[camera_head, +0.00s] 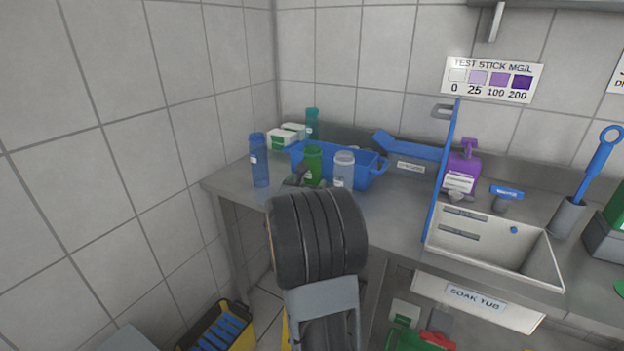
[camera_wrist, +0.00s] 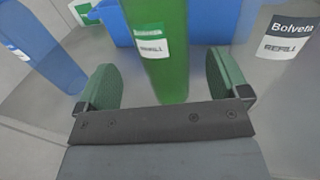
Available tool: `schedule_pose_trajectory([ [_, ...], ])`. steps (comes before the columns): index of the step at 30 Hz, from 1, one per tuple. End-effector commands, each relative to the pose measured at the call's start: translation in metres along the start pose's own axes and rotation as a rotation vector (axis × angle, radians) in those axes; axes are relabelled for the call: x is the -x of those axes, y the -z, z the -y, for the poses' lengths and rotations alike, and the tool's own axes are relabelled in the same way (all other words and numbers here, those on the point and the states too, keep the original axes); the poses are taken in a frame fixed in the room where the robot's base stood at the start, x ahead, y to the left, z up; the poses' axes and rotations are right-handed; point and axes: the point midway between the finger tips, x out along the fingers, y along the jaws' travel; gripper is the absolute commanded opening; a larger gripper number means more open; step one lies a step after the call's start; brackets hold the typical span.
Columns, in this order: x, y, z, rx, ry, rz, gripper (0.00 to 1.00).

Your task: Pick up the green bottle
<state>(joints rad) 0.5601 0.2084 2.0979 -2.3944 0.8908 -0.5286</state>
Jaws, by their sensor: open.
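The green bottle (camera_head: 313,166) stands upright on the metal counter, in front of a blue bin. In the wrist view the green bottle (camera_wrist: 163,75) with a white "REFILL" label stands between the two green finger pads of my gripper (camera_wrist: 164,88). The gripper is open, with a gap visible on each side of the bottle. In the head view my dark arm hides most of the gripper (camera_head: 300,178) and the bottle's base is hard to see.
A blue bottle (camera_head: 260,160) stands to the left and a clear grey bottle (camera_head: 343,170) close on the right. The blue bin (camera_head: 370,168) is just behind. A teal bottle (camera_head: 312,122) and white-green boxes (camera_head: 283,139) stand further back. The soak tub (camera_head: 490,245) is far right.

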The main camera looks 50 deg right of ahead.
Motion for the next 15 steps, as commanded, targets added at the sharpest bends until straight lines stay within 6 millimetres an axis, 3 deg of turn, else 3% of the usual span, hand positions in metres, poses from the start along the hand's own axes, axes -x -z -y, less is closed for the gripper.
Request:
schedule_pose_trajectory([
  [5,-0.009,0.000,0.001,0.000,0.002,-0.001,0.93],
  [15,-0.051,0.001,0.004,-0.001,0.002,-0.001,0.93],
])
